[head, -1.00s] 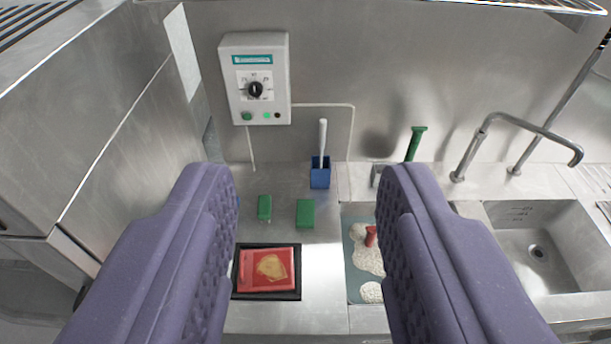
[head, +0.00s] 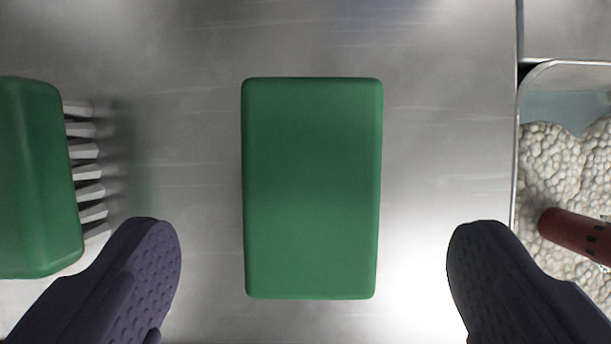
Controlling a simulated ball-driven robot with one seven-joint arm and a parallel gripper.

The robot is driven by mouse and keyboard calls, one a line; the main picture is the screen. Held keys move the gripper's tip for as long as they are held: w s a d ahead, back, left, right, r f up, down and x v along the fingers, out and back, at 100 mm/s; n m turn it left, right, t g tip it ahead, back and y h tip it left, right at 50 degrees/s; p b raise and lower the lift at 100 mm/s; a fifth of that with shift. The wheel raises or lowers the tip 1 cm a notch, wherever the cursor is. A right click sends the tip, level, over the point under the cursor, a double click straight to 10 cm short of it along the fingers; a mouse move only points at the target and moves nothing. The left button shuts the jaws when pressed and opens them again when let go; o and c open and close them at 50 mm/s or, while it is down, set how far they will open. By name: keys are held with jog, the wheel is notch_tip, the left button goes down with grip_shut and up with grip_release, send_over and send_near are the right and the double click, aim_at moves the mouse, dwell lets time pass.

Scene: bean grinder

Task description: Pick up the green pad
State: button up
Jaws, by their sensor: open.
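The green pad (head: 312,188) is a plain rectangular block lying flat on the steel counter, in the middle of the head view. Its long side runs up and down the picture. My gripper (head: 312,255) is open and empty above the counter. One finger is to the left of the pad and one to the right, with a clear gap on each side, and neither touches it. The fingertips sit level with the lower part of the pad in the picture. How high they are above the counter I cannot tell.
A green brush (head: 38,180) with pale bristles lies left of the pad, close to my left finger. On the right, a metal-rimmed tray (head: 516,160) holds pale granules and a red-brown handle (head: 575,236). Bare steel counter (head: 190,150) surrounds the pad.

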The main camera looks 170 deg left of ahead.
aim_at(310, 183)
jog(key=b+x, duration=0.1)
jog(key=x, duration=0.1)
jog(key=b+x, duration=0.1)
jog(key=x, duration=0.2)
jog(key=shift+w+f, duration=0.1)
jog(key=shift+w, duration=0.25)
jog(key=shift+f+b, duration=0.25)
jog(key=shift+b, duration=0.15)
jog(key=c, duration=1)
